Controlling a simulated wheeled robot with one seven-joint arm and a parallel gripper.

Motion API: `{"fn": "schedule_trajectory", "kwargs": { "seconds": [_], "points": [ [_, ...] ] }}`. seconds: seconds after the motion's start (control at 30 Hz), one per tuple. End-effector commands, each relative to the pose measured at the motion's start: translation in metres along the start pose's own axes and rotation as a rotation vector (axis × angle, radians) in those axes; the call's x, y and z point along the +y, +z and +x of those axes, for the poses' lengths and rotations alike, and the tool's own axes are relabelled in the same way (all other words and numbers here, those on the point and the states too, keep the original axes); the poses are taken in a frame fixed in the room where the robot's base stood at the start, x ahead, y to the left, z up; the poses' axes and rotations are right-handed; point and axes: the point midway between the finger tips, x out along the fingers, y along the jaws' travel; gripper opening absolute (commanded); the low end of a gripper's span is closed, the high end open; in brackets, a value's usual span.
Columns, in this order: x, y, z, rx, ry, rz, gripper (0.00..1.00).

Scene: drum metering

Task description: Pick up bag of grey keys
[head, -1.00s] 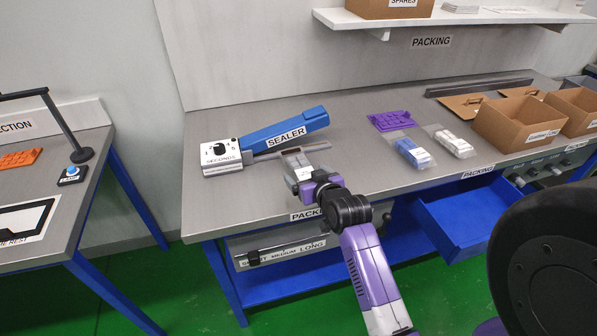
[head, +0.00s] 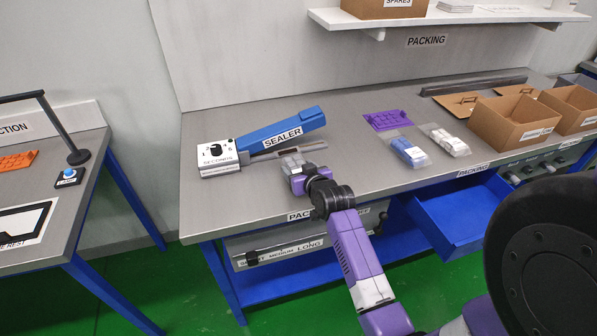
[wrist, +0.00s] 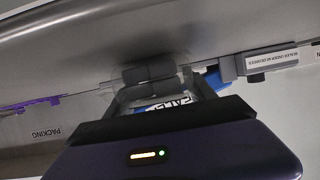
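A clear bag with grey keys (head: 292,161) lies on the packing bench just in front of the sealer (head: 265,142). My gripper (head: 294,166) is low over the bench at the bag. The near part of the bag is partly hidden by the gripper.
Open cartons (head: 515,122) stand further right. A blue drawer (head: 462,215) hangs open below the bench.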

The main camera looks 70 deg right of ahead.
Motion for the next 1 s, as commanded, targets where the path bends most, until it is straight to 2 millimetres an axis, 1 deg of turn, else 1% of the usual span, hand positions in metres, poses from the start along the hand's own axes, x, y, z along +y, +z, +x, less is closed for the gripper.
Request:
{"fn": "schedule_trajectory", "kwargs": {
  "seconds": [0.03,0.1,0.13,0.4,0.57,0.67,0.77,1.0],
  "points": [
    [0.000,0.000,0.000,0.000,0.000,0.000,0.32],
    [0.000,0.000,0.000,0.000,0.000,0.000,0.18],
    [0.000,0.000,0.000,0.000,0.000,0.000,0.14],
    [0.000,-0.002,-0.001,0.002,0.000,0.000,0.14],
    [0.000,-0.011,-0.004,0.003,-0.001,0.000,0.14],
    [0.000,-0.024,-0.009,0.006,-0.001,0.000,0.14],
    [0.000,-0.045,-0.017,0.008,-0.001,-0.002,0.14],
    [-0.001,-0.109,-0.044,0.010,-0.001,-0.002,0.14]
  ]
}}
